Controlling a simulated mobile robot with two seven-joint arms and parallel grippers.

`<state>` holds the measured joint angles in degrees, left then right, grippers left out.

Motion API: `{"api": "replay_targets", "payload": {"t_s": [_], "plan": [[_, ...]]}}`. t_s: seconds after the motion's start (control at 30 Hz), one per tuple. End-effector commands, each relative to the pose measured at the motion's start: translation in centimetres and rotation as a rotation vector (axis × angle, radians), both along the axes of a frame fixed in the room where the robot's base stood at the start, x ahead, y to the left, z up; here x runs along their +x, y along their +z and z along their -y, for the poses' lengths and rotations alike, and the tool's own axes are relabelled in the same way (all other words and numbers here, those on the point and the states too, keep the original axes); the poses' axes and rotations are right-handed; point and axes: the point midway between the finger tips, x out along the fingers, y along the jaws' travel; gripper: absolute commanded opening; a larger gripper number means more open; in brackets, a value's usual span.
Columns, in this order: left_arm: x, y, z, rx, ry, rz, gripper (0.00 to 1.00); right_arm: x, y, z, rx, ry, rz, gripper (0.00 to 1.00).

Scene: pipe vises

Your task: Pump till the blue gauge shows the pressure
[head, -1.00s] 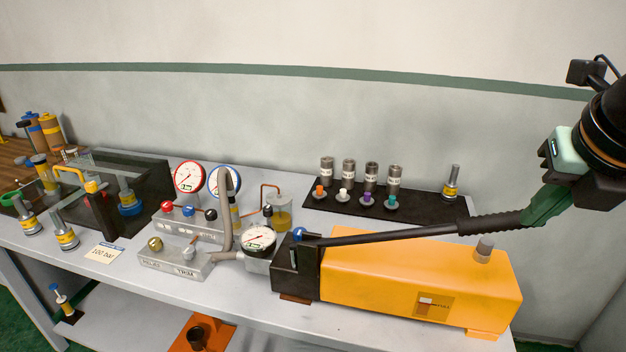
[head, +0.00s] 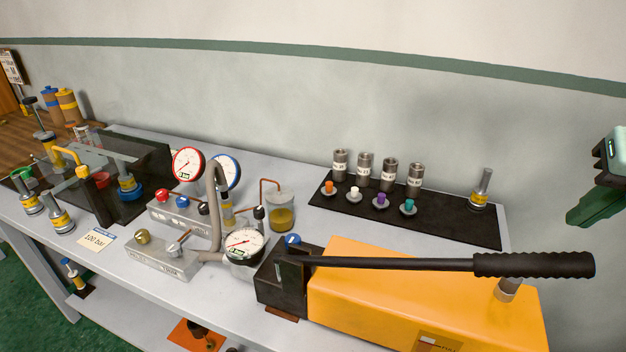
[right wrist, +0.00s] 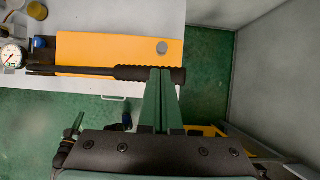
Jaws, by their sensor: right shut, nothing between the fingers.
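My right gripper (head: 585,212) is at the right edge of the head view, apart from the grip. In the right wrist view my fingers (right wrist: 160,75) are together and empty, overlapping the grip's end in the picture. My left gripper is out of view.
A red gauge (head: 188,163) and a white-faced gauge (head: 244,246) stand by valve blocks (head: 165,258). A card reading 100 bar (head: 97,240) lies at the front edge. Several metal fittings stand on a black mat (head: 450,222). The wall runs close behind.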

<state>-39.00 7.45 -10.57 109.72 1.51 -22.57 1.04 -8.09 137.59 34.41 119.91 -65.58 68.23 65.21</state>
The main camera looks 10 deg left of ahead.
Motion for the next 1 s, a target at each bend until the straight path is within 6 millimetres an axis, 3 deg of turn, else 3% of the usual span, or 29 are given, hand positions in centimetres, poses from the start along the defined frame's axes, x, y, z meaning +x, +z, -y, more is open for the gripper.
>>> {"api": "replay_targets", "payload": {"t_s": [0.1, 0.4, 1.0], "plan": [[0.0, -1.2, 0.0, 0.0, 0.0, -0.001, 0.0, 0.0, -1.9, 0.0, -0.001, 0.002, -0.001, 0.0], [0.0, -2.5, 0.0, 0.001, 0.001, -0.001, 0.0, 0.0, -4.7, 0.0, 0.001, 0.0, -0.001, 0.0], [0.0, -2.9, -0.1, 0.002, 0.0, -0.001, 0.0, 0.0, -5.5, 0.0, 0.001, 0.0, -0.001, 0.0]]}}
